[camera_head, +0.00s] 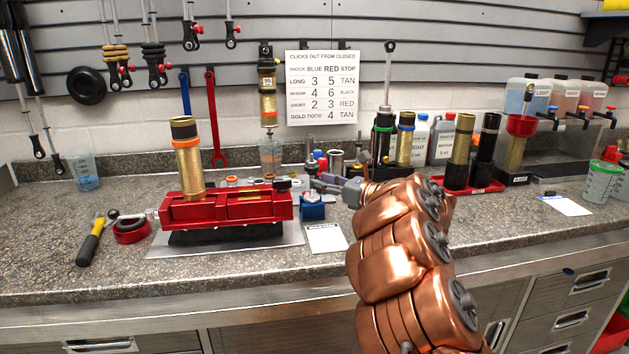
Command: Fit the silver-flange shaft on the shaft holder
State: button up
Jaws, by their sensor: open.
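My copper-coloured arm reaches in from the lower right, and my gripper (322,186) is open at its far end, above the bench. It is small and partly lost against the parts behind it. A small blue block (312,209) sits on the bench just below the gripper. Several thin shafts with black eyelet ends hang on the wall, one of them a silver shaft (189,12). Another silver shaft (388,75) stands upright from a black and green body behind my arm. I cannot tell which shaft has the silver flange, or surely which thing is the shaft holder.
A red vise (226,210) with an upright gold cylinder (187,158) stands left of the gripper. A white card (326,238) lies in front. Bottles and gold and black cylinders crowd the back right. The front bench strip is mostly clear.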

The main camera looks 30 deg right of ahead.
jog(key=v, duration=0.8)
jog(key=shift+s+d, duration=0.1)
dwell(0.4)
